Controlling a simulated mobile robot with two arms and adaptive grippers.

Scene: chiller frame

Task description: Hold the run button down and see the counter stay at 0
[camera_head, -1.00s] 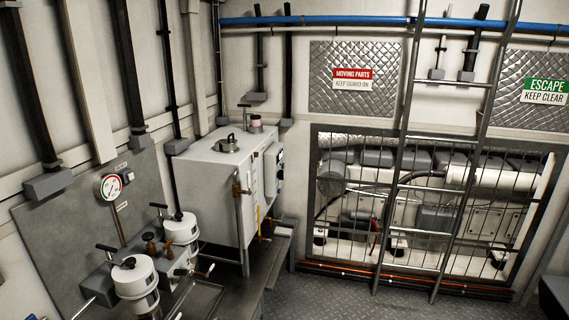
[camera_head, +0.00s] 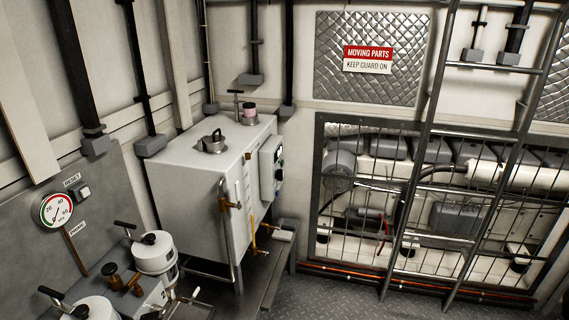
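A pale control box (camera_head: 271,168) with dark knobs or buttons is fixed to the right side of the white tank (camera_head: 180,195). I see it at a steep angle and cannot tell whether one of its controls is the run button. No counter digits can be read. A small square button (camera_head: 84,192) sits on the grey wall panel beside a label that seems to read RESET. Neither of my grippers is in view.
A round gauge (camera_head: 56,210) is on the grey panel. White filter canisters (camera_head: 155,254) with black handles stand at the lower left. A ladder (camera_head: 425,130) stands before the barred machinery guard (camera_head: 318,190). The tread-plate floor (camera_head: 335,300) between looks clear.

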